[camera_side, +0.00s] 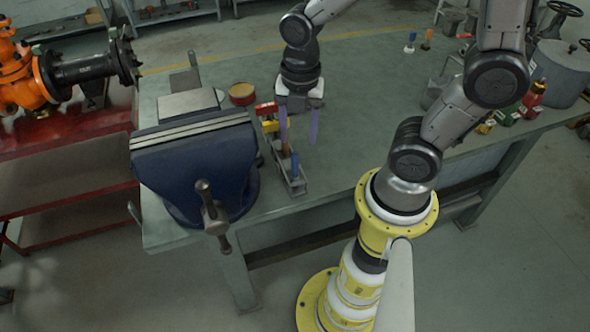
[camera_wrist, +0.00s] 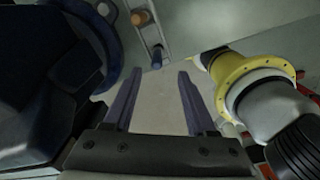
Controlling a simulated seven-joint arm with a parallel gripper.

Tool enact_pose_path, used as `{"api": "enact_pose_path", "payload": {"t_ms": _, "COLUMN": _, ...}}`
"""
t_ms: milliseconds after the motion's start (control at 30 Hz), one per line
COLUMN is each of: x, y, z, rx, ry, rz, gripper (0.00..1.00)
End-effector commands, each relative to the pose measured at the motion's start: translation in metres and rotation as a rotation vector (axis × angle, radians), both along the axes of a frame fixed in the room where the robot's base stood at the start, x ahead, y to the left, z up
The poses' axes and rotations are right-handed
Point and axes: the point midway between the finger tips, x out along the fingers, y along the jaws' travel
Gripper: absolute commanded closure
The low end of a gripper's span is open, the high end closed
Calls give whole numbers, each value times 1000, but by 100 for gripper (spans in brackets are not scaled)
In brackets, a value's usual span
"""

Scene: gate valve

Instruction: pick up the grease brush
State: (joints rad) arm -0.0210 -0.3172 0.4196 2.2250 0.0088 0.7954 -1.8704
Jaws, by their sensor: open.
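My gripper (camera_side: 299,138) is open, pointing down over the bench beside the blue vise; the wrist view shows nothing between its two purple fingers (camera_wrist: 160,76). A narrow grey tool rack (camera_side: 297,186) stands below and in front of it. An upright blue-handled tool (camera_side: 295,166) stands in the rack; it also shows in the wrist view (camera_wrist: 157,56), just beyond the fingertips. An orange-brown round top (camera_wrist: 141,17) shows farther along the rack. I cannot tell which of these is the grease brush. The left finger partly hides the rack in the side view.
The blue vise (camera_side: 195,165) stands close left of the gripper, its handle hanging forward. A red-and-yellow item (camera_side: 268,112) and a round tin (camera_side: 242,94) lie behind the rack. Small bottles (camera_side: 530,100) stand at right.

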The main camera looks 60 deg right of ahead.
Motion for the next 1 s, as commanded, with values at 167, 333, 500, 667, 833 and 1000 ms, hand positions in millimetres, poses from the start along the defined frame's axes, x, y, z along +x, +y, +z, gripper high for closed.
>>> {"api": "enact_pose_path", "payload": {"t_ms": 167, "x": 0, "y": 0, "z": -25, "rx": 0, "ry": 3, "rz": -1, "gripper": 43}}
{"api": "enact_pose_path", "payload": {"t_ms": 333, "x": 1, "y": 1, "z": -34, "rx": 0, "ry": 1, "rz": 0, "gripper": 43}}
{"api": "enact_pose_path", "payload": {"t_ms": 500, "x": 3, "y": 4, "z": -56, "rx": 0, "ry": 5, "rz": 0, "gripper": 43}}
{"api": "enact_pose_path", "payload": {"t_ms": 667, "x": 5, "y": 4, "z": -76, "rx": 1, "ry": 1, "rz": -1, "gripper": 43}}
{"api": "enact_pose_path", "payload": {"t_ms": 833, "x": 5, "y": 4, "z": -83, "rx": 0, "ry": -1, "rz": -1, "gripper": 43}}
{"api": "enact_pose_path", "payload": {"t_ms": 1000, "x": 6, "y": 4, "z": -82, "rx": 0, "ry": -2, "rz": -1, "gripper": 45}}
